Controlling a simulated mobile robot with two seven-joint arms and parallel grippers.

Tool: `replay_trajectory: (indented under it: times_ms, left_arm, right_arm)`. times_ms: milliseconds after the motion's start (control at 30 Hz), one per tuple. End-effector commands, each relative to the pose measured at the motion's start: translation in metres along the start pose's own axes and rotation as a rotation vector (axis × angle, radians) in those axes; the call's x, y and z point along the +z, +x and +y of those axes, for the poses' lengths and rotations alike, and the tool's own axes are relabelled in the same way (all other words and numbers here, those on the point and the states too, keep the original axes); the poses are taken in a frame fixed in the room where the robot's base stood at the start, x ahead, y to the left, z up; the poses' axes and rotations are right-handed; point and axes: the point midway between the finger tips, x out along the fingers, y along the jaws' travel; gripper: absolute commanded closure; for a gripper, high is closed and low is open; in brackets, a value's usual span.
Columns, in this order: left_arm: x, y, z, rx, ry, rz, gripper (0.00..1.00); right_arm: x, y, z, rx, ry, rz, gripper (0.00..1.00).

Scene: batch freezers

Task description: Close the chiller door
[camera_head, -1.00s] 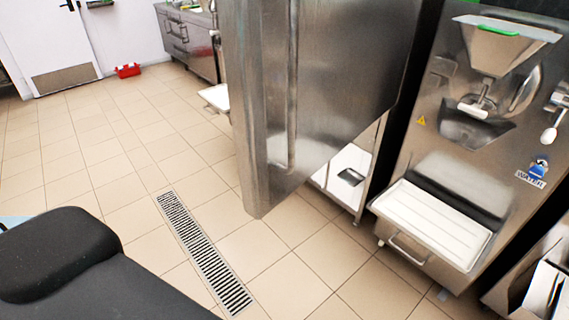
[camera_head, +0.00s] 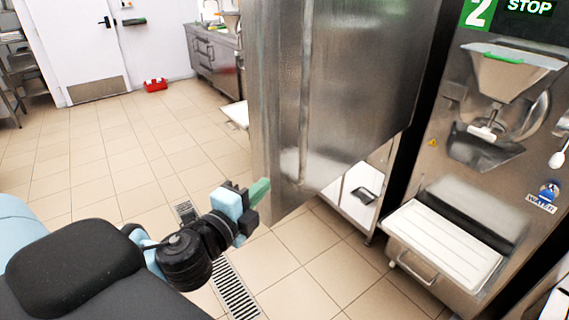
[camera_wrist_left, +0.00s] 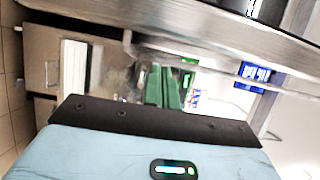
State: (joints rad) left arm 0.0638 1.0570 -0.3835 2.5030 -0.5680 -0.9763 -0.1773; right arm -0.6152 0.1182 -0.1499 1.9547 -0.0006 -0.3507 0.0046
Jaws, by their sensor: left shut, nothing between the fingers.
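The chiller door (camera_head: 345,95) is a large steel panel that stands open in the middle of the head view, its free edge towards the left. My left gripper (camera_head: 262,190), with green fingers, is shut and empty at the lower part of the door's free edge. It overlaps the edge in the picture; whether it touches I cannot tell. In the left wrist view the shut green fingers (camera_wrist_left: 163,86) show below a steel edge (camera_wrist_left: 200,25) that runs across the top. The door's hinge side and my right gripper are out of view.
A batch freezer (camera_head: 490,150) with a white tray (camera_head: 442,243) stands at the right. A low steel shelf (camera_head: 355,190) shows beneath the door. A floor drain (camera_head: 235,290) runs along the tiles.

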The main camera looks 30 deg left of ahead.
Motion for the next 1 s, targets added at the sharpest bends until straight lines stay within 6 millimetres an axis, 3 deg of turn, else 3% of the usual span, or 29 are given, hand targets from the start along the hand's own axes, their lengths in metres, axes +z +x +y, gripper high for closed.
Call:
replay_trajectory:
  times_ms: [367,1000]
  left_arm:
    - [0.001,0.008,-0.004,-0.010,0.009,-0.002,1.00]
    - [0.000,0.089,-0.005,-0.009,0.008,-0.001,1.00]
  right_arm:
    - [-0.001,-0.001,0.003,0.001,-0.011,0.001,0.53]
    - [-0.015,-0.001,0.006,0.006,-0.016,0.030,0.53]
